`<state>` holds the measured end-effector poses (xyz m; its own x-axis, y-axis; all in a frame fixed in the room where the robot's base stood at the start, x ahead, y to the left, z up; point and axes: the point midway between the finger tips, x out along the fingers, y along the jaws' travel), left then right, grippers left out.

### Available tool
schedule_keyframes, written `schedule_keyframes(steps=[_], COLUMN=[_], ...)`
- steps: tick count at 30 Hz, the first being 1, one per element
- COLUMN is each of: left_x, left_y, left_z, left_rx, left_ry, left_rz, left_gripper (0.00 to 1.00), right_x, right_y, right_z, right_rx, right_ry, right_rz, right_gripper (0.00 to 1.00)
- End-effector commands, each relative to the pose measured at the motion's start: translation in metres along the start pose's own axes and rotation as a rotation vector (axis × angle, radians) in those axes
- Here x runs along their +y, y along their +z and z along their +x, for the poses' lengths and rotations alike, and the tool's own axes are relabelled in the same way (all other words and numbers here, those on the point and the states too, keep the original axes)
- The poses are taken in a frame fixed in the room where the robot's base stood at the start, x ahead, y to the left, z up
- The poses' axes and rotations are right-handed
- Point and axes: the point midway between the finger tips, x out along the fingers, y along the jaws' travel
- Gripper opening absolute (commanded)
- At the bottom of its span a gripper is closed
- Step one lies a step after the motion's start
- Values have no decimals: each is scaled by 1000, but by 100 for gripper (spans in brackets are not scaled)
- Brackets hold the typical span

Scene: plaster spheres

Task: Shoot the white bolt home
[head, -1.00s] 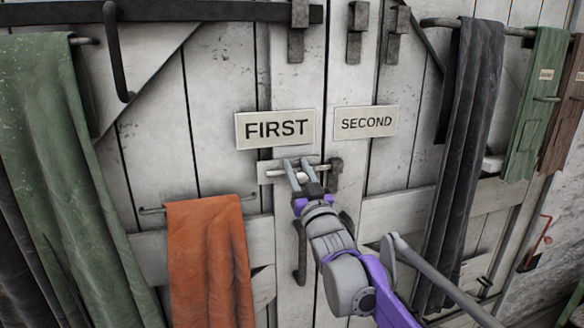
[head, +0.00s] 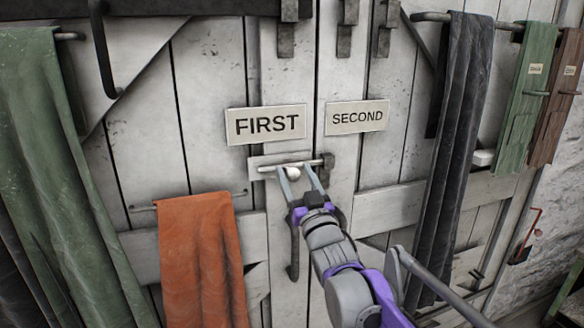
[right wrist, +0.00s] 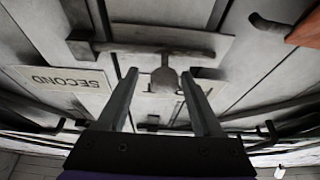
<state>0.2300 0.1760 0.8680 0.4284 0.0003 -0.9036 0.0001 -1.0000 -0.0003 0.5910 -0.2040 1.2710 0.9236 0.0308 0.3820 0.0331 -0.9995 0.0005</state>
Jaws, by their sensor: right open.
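A bolt (head: 312,162) with a pale rod and a round white knob (head: 292,173) is mounted across the whitewashed doors, below the FIRST sign. The rod's right end is at a dark keep (head: 328,166); I cannot tell how deep it sits. My right gripper (head: 295,169) is open, its fingers pointing at the bolt from below. In the right wrist view the knob (right wrist: 165,80) shows between and beyond the two fingers (right wrist: 158,82); contact is unclear. My left gripper is out of view.
The FIRST sign (head: 265,124) and SECOND sign (head: 357,117) are just above. A dark handle (head: 294,252) hangs below the bolt. An orange cloth (head: 202,260) hangs lower left, a green cloth (head: 60,170) far left, a dark cloth (head: 455,160) to the right.

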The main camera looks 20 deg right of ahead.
Motion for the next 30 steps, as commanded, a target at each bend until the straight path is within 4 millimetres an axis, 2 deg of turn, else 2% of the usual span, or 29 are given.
schedule_keyframes(steps=[1, 6, 12, 30], left_x=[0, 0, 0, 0], left_y=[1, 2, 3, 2], left_z=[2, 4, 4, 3], left_rx=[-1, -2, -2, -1], left_ry=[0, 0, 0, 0], left_rz=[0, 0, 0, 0], left_gripper=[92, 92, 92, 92], right_x=[0, 1, 1, 1], right_y=[0, 0, 0, 3], right_z=[-12, -46, -69, -76], right_rx=[0, 0, 0, -21], right_ry=[1, 2, 2, 8], right_rz=[-1, 0, 0, 1], right_gripper=[67, 67, 67, 67])
